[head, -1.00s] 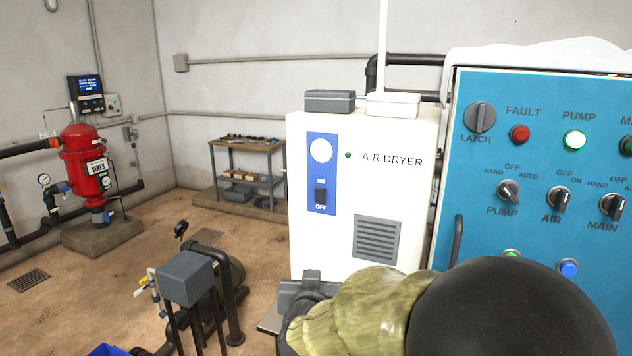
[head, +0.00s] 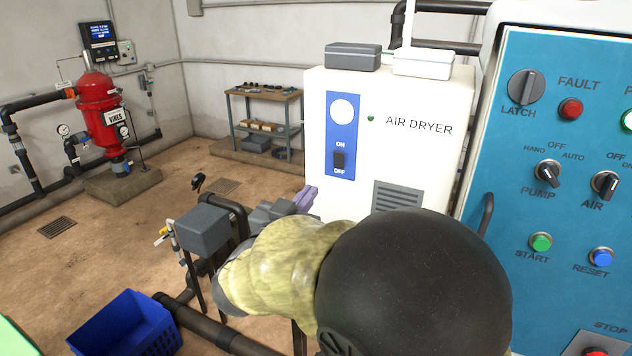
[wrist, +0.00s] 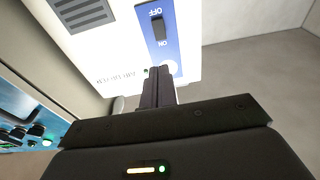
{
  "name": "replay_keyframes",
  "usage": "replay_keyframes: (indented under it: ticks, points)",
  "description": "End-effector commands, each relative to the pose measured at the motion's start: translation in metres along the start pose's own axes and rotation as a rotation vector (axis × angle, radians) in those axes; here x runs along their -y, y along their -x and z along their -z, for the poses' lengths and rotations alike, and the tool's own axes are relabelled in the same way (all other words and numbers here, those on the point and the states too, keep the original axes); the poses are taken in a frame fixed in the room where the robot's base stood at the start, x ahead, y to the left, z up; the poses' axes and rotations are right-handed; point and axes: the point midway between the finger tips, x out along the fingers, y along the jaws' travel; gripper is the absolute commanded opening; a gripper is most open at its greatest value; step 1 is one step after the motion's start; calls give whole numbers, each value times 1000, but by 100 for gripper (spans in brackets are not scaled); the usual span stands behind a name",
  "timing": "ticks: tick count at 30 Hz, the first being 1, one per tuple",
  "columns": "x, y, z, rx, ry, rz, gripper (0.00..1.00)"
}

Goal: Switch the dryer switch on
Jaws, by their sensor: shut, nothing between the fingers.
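The air dryer (head: 420,155) is a white cabinet with a blue panel (head: 330,110) on its front. The dark dryer switch (head: 339,159) sits on that panel between ON above and OFF below; I cannot tell which way it is set. My gripper (head: 307,197) is below and left of the switch in the head view, its fingers closed and empty. In the wrist view the shut fingers (wrist: 158,73) point toward the panel, with the switch (wrist: 158,28) upside down beyond their tips. The tips look apart from the switch.
A blue control cabinet (head: 560,225) with knobs and buttons stands at the right. A grey box on posts (head: 203,229) with pipes stands left of my arm. A blue bin (head: 125,325) is on the floor at front left. Two small boxes sit on the dryer.

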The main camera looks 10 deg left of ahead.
Motion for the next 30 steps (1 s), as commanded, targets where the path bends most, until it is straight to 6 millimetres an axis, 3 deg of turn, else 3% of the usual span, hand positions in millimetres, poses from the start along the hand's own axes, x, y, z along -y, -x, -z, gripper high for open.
replay_keyframes:
  ticks: [19, 24, 30]
  points:
    - [-1, -111, 4, 0, 3, -3, 0]
    - [-1, -127, 2, 0, 2, -2, 0]
    - [-1, -130, 0, 1, 1, -1, 0]
